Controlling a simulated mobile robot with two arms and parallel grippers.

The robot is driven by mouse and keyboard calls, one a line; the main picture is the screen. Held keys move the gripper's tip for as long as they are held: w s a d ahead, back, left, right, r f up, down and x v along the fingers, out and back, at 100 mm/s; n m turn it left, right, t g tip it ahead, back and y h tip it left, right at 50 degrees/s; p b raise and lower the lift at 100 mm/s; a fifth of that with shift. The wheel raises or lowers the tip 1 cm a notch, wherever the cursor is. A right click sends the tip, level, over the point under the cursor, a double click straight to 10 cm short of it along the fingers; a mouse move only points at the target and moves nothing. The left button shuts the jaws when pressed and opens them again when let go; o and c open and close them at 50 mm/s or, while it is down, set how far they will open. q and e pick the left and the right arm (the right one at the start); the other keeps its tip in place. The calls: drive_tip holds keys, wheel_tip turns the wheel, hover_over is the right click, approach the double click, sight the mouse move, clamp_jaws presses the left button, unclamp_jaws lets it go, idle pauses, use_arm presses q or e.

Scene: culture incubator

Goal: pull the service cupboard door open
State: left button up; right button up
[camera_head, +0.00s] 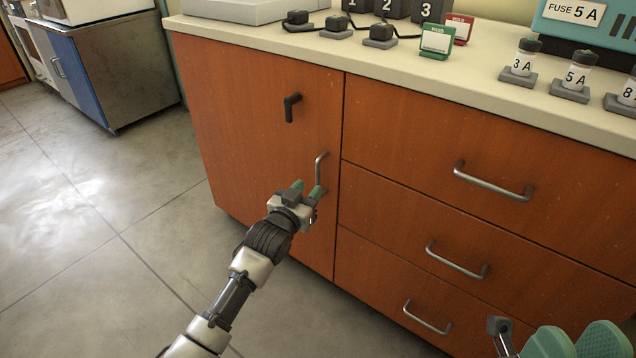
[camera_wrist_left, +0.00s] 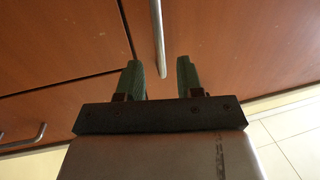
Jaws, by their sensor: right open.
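The orange-brown service cupboard door (camera_head: 245,130) looks shut, flush with the cabinet front. A vertical metal bar handle (camera_head: 320,172) sits near its right edge, and a black lever (camera_head: 291,107) is above it. My left gripper (camera_head: 307,190) is at the handle's lower part. In the left wrist view my left gripper (camera_wrist_left: 160,72) is open, and the end of the handle (camera_wrist_left: 158,40) shows between its green fingers without visible grip. Exact depth is unclear. My right gripper (camera_head: 575,345) is open at the bottom right, partly cut off, away from the door.
Several drawers with metal handles (camera_head: 494,184) are right of the door. The pale counter top (camera_head: 480,82) carries fuse holders (camera_head: 574,77), numbered black blocks and small green and red signs. Open tiled floor (camera_head: 120,215) lies left of the cabinet. A blue-sided metal unit (camera_head: 120,75) stands further back.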

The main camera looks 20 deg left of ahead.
sight(317, 179)
use_arm(q)
drive_tip(key=w, duration=0.1)
drive_tip(key=w+b, duration=0.1)
drive_tip(key=w, duration=0.2)
drive_tip(key=shift+w+d+f, duration=0.15)
drive_tip(key=shift+w+d, duration=0.05)
drive_tip(key=shift+d, duration=0.15)
drive_tip(key=shift+w+d+b, duration=0.1)
drive_tip(key=shift+w+b, duration=0.35)
drive_tip(key=shift+w, duration=0.25)
clamp_jaws()
